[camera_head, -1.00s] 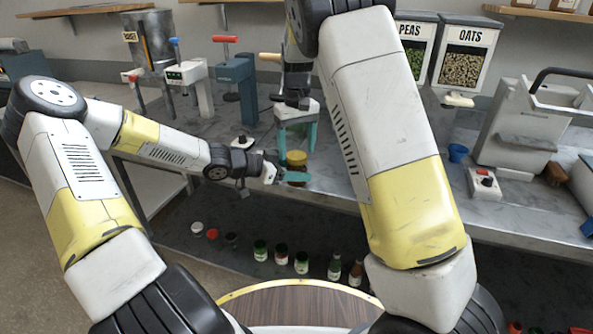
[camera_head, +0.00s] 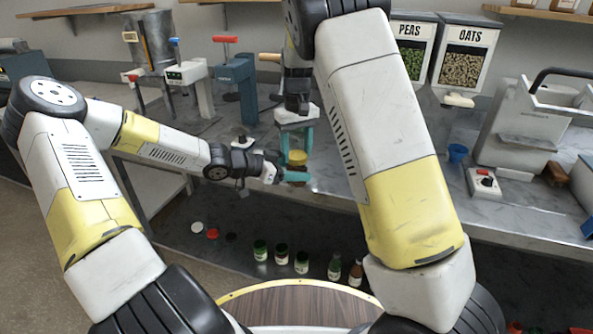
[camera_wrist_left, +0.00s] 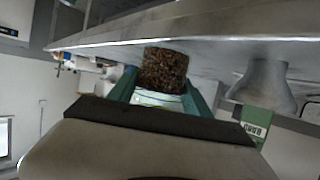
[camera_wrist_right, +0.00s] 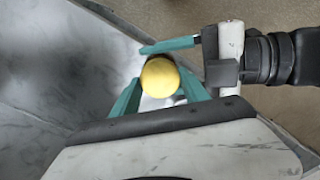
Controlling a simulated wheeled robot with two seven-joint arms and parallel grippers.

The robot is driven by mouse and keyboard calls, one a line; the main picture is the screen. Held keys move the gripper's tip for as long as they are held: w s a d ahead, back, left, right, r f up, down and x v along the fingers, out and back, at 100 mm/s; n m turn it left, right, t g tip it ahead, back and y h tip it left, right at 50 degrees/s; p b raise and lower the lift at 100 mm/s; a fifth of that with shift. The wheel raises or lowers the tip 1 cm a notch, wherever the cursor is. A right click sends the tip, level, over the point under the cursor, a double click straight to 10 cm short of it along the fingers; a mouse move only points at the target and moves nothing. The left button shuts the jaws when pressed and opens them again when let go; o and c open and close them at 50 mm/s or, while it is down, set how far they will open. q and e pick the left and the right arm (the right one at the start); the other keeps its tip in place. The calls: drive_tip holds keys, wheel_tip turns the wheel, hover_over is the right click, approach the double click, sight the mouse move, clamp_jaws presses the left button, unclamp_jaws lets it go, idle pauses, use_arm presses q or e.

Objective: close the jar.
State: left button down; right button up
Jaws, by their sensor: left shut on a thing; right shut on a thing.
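The jar (camera_wrist_left: 165,68) has dark brown, grainy contents and a pale label. My left gripper (camera_head: 290,177) is shut on its sides, coming in from the left near the counter edge. The yellow lid (camera_head: 298,157) is directly above the jar (camera_head: 298,170) in the head view. My right gripper (camera_head: 297,150) points down from above, shut on the lid, with a finger on each side. The round lid top (camera_wrist_right: 160,77) shows between those fingers in the right wrist view. The contact between lid and jar rim is too small or hidden to judge.
The marble counter (camera_head: 345,180) runs behind the grippers. A teal press (camera_head: 236,85) stands at the back left. Several bottles and jars (camera_head: 281,254) stand on the lower shelf.

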drive_tip(key=o, duration=1.6)
drive_tip(key=shift+o, duration=0.2)
wheel_tip(320, 180, up, 12)
drive_tip(key=shift+d, duration=0.1)
drive_tip(key=s+d+r+m+t+y, duration=0.25)
drive_tip(key=s+d+r, duration=0.35)
drive_tip(key=s+d, duration=0.6)
drive_tip(key=s+d+f+m+t, duration=0.1)
drive_tip(key=s+t, duration=0.1)
drive_tip(key=s, duration=0.6)
drive_tip(key=s+d+f+m+t, duration=0.1)
drive_tip(key=s+d+f, duration=0.1)
drive_tip(key=s, duration=0.6)
drive_tip(key=shift+s+d+t, duration=0.15)
drive_tip(key=shift+s+t, duration=0.1)
drive_tip(key=shift+t, duration=0.1)
